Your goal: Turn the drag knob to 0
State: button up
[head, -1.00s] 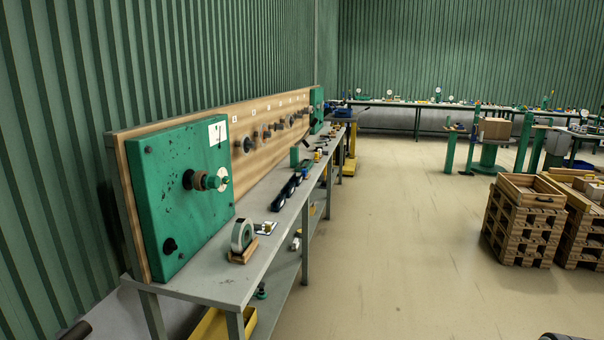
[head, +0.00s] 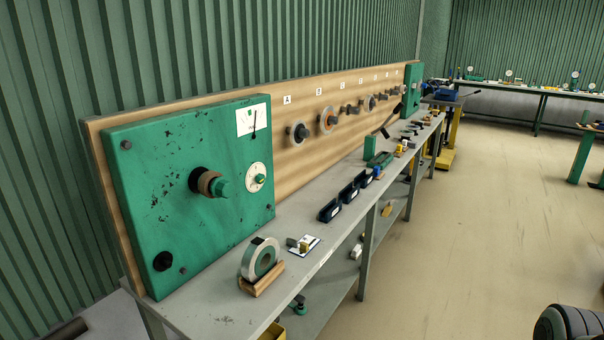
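A green panel (head: 160,150) with a worn face is fixed to a wooden backboard behind the bench, at the left of the head view. A small green knob on a white round dial (head: 256,177) sits at its right side; this looks like the drag knob, but the dial marks are too small to read. To its left a dark and brown spindle with a green end (head: 212,184) sticks out. My gripper is not clearly in view; a dark ribbed part at the lower right corner may be mine.
The grey bench (head: 218,316) holds a tape roll on a wooden stand (head: 262,262), a small card with a yellow piece (head: 303,245) and several dark bins (head: 348,193). Lettered rings and fittings hang on the backboard (head: 290,165).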

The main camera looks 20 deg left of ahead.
aim_at(259, 179)
jog(key=u, duration=0.75)
jog(key=i, duration=1.1)
jog(key=u, duration=0.7)
